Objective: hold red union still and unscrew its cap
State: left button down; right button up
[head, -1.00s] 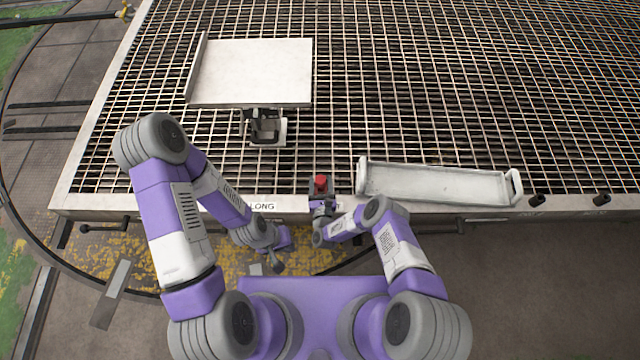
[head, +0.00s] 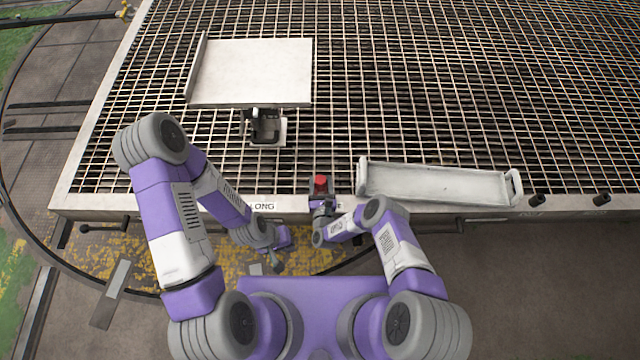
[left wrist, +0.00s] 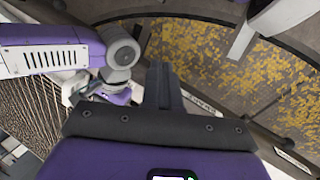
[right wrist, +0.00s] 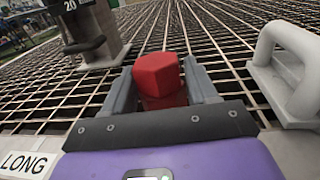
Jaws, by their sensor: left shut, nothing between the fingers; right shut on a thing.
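The red union (head: 320,181) is at the front edge of the grating, and my right gripper (head: 321,190) is at it. In the right wrist view the union (right wrist: 165,101) stands between the fingers, with a wider faceted red cap (right wrist: 158,73) on top. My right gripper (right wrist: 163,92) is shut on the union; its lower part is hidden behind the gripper. My left gripper (head: 277,263) hangs in front of the edge, apart from the union and lower. In the left wrist view its fingers (left wrist: 164,84) are together with nothing between them.
A white tray with end handles (head: 435,182) lies right of the union; a handle (right wrist: 285,65) is close in the right wrist view. A white plate (head: 250,72) and a dark fixture (head: 265,126) stand at left. A LONG label (head: 262,206) marks the front rim.

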pick_arm(q)
jog(key=c, duration=1.5)
grip_release()
jog(key=shift+w+f, duration=0.1)
jog(key=shift+w, duration=0.05)
jog(key=o, duration=0.6)
jog(key=w+m, duration=0.1)
jog(key=w, duration=0.1)
jog(key=w+d+f+m, duration=0.1)
jog(key=w, duration=0.1)
jog(key=w+d+f+m, duration=0.1)
jog(key=w, duration=0.2)
jog(key=shift+f+g, duration=0.2)
jog(key=shift+g, duration=0.2)
jog(key=shift+c, duration=0.2)
jog(key=m+g+y, duration=0.2)
jog(key=m+y, duration=0.2)
jog(key=m, duration=0.8)
send_near(320, 179)
jog(key=shift+y, duration=0.3)
jog(key=f, duration=0.2)
jog(key=s+f, duration=0.1)
jog(key=f, duration=0.5)
jog(key=shift+s+d+f, duration=0.2)
jog(key=shift+s+f, duration=0.05)
jog(key=shift+s, duration=0.1)
